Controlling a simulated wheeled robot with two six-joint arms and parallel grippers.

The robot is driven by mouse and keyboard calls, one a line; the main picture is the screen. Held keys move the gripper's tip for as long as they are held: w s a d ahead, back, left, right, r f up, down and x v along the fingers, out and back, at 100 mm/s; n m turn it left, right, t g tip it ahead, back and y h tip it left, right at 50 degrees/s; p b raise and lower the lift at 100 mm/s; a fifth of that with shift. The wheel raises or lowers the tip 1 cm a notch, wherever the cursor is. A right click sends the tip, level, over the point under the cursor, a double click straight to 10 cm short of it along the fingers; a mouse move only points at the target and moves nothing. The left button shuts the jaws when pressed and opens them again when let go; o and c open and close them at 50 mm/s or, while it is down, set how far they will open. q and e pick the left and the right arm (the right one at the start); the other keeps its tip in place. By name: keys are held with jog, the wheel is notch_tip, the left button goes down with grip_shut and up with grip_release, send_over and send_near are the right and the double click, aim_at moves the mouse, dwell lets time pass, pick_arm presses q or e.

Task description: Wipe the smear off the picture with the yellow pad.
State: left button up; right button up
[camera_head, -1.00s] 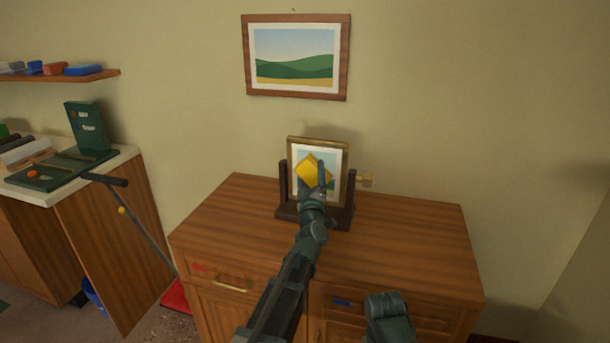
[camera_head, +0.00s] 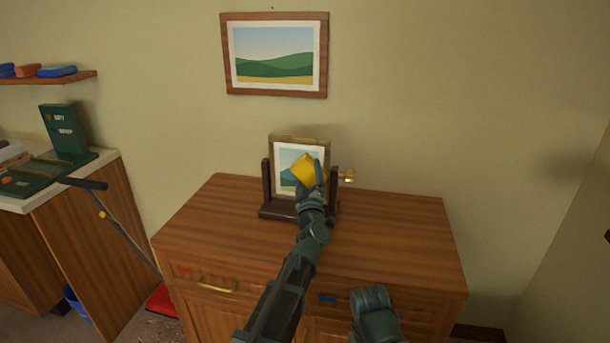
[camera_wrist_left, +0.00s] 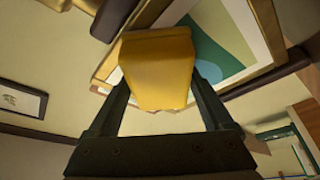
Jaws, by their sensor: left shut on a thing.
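A small gold-framed picture (camera_head: 285,153) stands upright in a dark wooden stand (camera_head: 268,209) on the dresser. It has a pale mat and blue and green shapes. My left gripper (camera_head: 314,181) is shut on the yellow pad (camera_head: 304,169) in front of the picture's middle and right part. In the left wrist view the pad (camera_wrist_left: 158,70) sits between both fingers and overlaps the picture (camera_wrist_left: 235,45). I cannot tell whether it touches the surface. I make out no smear; the pad and gripper hide part of the picture. My right gripper's fingers do not show.
A larger landscape picture (camera_head: 273,67) hangs on the wall above. A brass knob (camera_head: 347,177) is at the stand's right. The dresser top (camera_head: 400,235) is bare to the right. A counter (camera_head: 110,160) and a leaning long-handled tool (camera_head: 125,235) are at left.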

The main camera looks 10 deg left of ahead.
aim_at(283, 163)
pick_arm(q)
jog(key=shift+d, duration=0.1)
jog(key=shift+w+a, duration=0.2)
jog(key=shift+a, duration=3.7)
jog(key=shift+s, duration=0.15)
jog(key=shift+s+a, duration=0.15)
jog(key=shift+s, duration=2.75)
jog(key=s, duration=0.3)
jog(key=shift+a, duration=0.1)
